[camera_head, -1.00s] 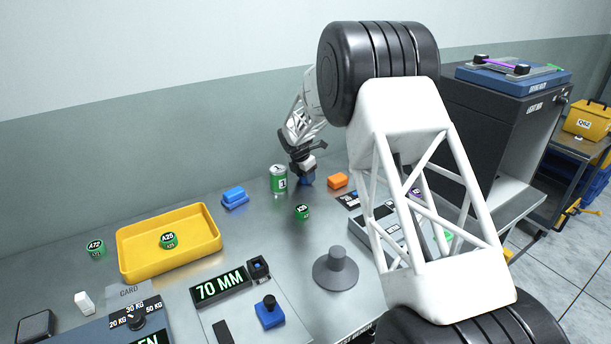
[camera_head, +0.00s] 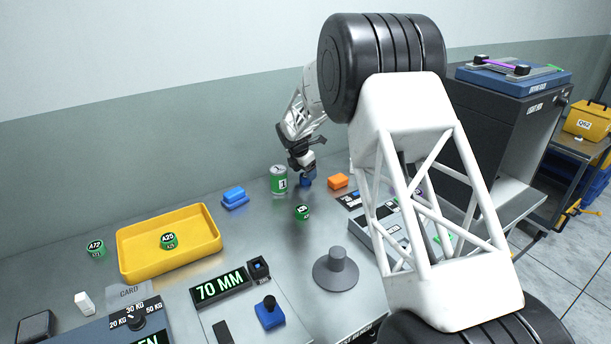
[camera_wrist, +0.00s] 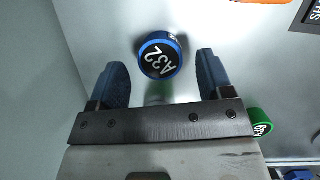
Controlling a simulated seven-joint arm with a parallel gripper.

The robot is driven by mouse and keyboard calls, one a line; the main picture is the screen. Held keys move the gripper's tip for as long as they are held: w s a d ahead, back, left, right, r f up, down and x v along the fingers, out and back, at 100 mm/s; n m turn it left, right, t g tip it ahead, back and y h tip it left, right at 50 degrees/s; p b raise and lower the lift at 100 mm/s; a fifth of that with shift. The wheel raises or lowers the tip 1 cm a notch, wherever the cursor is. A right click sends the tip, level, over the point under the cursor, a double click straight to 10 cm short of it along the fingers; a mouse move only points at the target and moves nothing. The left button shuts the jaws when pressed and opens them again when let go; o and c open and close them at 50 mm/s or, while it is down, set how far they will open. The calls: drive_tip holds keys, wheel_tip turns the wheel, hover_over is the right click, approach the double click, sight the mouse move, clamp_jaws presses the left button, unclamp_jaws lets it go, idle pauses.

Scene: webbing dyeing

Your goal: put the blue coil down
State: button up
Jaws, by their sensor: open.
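The blue coil (camera_wrist: 160,57), a short round roll with a black top marked A32, sits on the grey bench in the wrist view. In the head view it is a small blue shape (camera_head: 306,182) below my gripper (camera_head: 304,170), partly hidden. In the wrist view my gripper (camera_wrist: 162,62) is open, with one blue-padded finger on each side of the coil. Gaps show between the coil and both fingers. I cannot tell how high the fingertips are above the bench.
A green-and-white can (camera_head: 278,180) stands just left of the coil, and an orange block (camera_head: 338,181) lies right. A green coil (camera_head: 302,212) sits in front. A blue block (camera_head: 235,198) and yellow tray (camera_head: 140,267) are farther left. Bare bench surrounds the green coil.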

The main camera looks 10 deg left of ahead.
drive_tip(key=v, duration=0.9)
drive_tip(key=shift+r, duration=0.3)
idle(0.5)
drive_tip(key=s+d+r+m, duration=0.55)
drive_tip(key=s+d, duration=0.25)
drive_tip(key=d, duration=0.2)
drive_tip(key=s+d+r+m, duration=0.4)
drive_tip(key=s+d+r, duration=0.2)
drive_tip(key=s+d, duration=0.3)
drive_tip(key=s+d+r+m, duration=0.5)
drive_tip(key=s+d+r, duration=0.15)
drive_tip(key=d, duration=0.45)
drive_tip(key=s+d+f+m, duration=0.1)
drive_tip(key=s+d+m, duration=0.4)
drive_tip(key=s, duration=0.7)
drive_tip(key=s+d+f+m+y, duration=0.1)
drive_tip(key=s+d+m, duration=0.3)
drive_tip(key=s, duration=0.8)
drive_tip(key=s+d+f+m, duration=0.3)
drive_tip(key=s+d+m, duration=0.2)
drive_tip(key=s, duration=0.6)
drive_tip(key=shift+s+d+m+y, duration=0.3)
drive_tip(key=shift+s+m+y, duration=0.1)
drive_tip(key=shift+m, duration=0.05)
